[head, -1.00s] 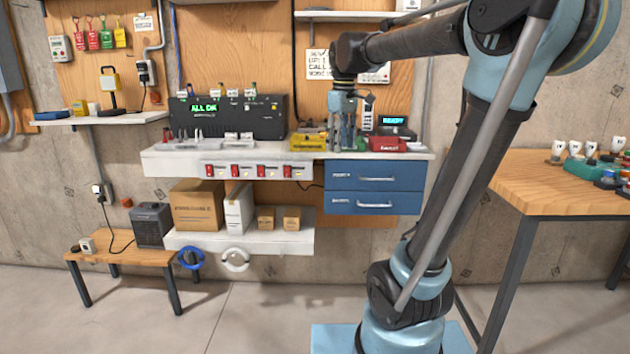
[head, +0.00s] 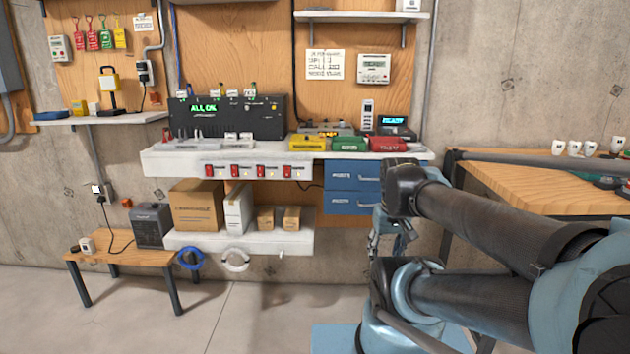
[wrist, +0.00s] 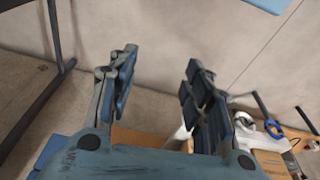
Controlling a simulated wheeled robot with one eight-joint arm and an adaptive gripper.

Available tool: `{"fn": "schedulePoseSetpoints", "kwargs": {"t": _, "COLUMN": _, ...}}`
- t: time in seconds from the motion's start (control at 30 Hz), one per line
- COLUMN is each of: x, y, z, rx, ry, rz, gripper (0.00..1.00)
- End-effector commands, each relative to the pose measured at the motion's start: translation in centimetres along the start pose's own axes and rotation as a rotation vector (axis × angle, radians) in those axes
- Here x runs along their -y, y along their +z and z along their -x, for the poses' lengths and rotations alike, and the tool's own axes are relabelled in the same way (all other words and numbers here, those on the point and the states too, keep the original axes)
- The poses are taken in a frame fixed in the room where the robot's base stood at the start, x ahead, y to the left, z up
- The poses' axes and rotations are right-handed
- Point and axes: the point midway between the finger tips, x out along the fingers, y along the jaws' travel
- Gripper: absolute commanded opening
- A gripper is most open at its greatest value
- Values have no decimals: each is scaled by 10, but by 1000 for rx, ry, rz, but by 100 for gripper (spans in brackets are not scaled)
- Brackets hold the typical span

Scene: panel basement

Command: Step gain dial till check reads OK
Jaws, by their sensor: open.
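A black rack unit (head: 228,117) stands at the back of the white bench, and its green display (head: 204,108) reads ALL OK. A grey device (head: 326,128) sits on the bench behind the coloured boxes. A dark device (head: 392,124) with a lit cyan display stands at the right end. I cannot make out which control is the gain dial. My gripper (head: 390,243) hangs low, below bench height and by the right side of the blue drawers, partly behind my arm. In the wrist view my gripper (wrist: 160,72) is open, with nothing between its fingers.
Yellow (head: 310,142), green (head: 349,144) and red (head: 387,144) boxes line the bench front. Red switches (head: 236,171) sit under its edge. Blue drawers (head: 352,190) are closed. A wooden table (head: 530,187) with white cups stands right. The floor at front left is clear.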

Motion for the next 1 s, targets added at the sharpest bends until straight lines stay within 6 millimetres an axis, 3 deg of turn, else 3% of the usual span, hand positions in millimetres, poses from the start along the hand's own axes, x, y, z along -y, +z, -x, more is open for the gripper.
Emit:
{"fn": "schedulePoseSetpoints", "kwargs": {"t": 0.1, "x": -2, "y": 10, "z": -10, "rx": -5, "ry": 2, "rz": -31, "gripper": 46}}
{"fn": "schedulePoseSetpoints", "kwargs": {"t": 0.37, "x": -2, "y": 11, "z": -12, "rx": -6, "ry": 2, "rz": -37, "gripper": 46}}
{"fn": "schedulePoseSetpoints", "kwargs": {"t": 0.6, "x": -2, "y": 11, "z": -12, "rx": -6, "ry": 2, "rz": -36, "gripper": 0}}
{"fn": "schedulePoseSetpoints", "kwargs": {"t": 1.0, "x": -2, "y": 3, "z": -18, "rx": 6, "ry": 2, "rz": -35, "gripper": 0}}
